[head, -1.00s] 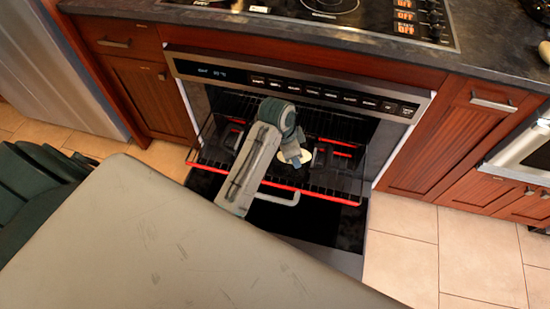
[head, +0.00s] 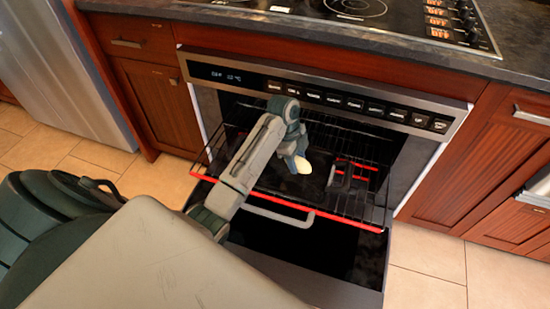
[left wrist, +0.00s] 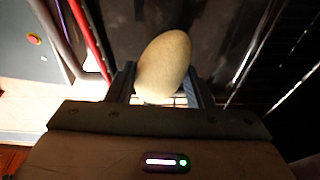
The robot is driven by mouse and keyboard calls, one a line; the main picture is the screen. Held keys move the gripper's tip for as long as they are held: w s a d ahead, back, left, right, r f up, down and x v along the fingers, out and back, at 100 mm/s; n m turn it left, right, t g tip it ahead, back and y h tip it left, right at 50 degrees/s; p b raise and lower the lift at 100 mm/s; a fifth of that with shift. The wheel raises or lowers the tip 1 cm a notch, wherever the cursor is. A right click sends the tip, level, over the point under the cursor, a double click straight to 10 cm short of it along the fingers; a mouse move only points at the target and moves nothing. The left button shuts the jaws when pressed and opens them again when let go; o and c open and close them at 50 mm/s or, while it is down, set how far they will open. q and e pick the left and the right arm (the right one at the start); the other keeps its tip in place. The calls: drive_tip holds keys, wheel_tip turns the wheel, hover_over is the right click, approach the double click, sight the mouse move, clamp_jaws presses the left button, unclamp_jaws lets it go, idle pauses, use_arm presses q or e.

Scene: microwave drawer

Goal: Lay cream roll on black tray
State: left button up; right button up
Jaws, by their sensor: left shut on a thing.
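The cream roll (head: 302,164) is a pale, egg-shaped piece at the tip of my left gripper (head: 296,160), over the oven's wire rack in the head view. In the left wrist view the cream roll (left wrist: 163,66) is held between the two fingers of the left gripper (left wrist: 160,85). Black shapes with red-lit edges (head: 350,178) lie on the rack, right of the roll. They may be part of the black tray, but its outline is unclear. I cannot tell how high the roll is above the surface below. My right gripper is not in view.
The oven rack's red front bar (head: 270,199) crosses under my left arm. The opened oven door (head: 330,262) with its pale handle (head: 278,214) lies in front. The control panel (head: 330,95) and counter (head: 400,45) stand above the opening.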

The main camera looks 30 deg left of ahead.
use_arm(q)
drive_tip(key=a, duration=0.6)
drive_tip(key=a+f, duration=0.1)
drive_tip(key=a, duration=0.3)
drive_tip(key=shift+w, duration=0.3)
wheel_tip(320, 180, down, 4)
drive_tip(key=shift+r+b, duration=0.25)
drive_tip(key=shift+b, duration=0.3)
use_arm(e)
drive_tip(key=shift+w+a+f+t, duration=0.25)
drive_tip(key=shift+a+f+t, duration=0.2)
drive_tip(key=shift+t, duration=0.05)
use_arm(q)
drive_tip(key=shift+f, duration=0.1)
drive_tip(key=o, duration=1.1)
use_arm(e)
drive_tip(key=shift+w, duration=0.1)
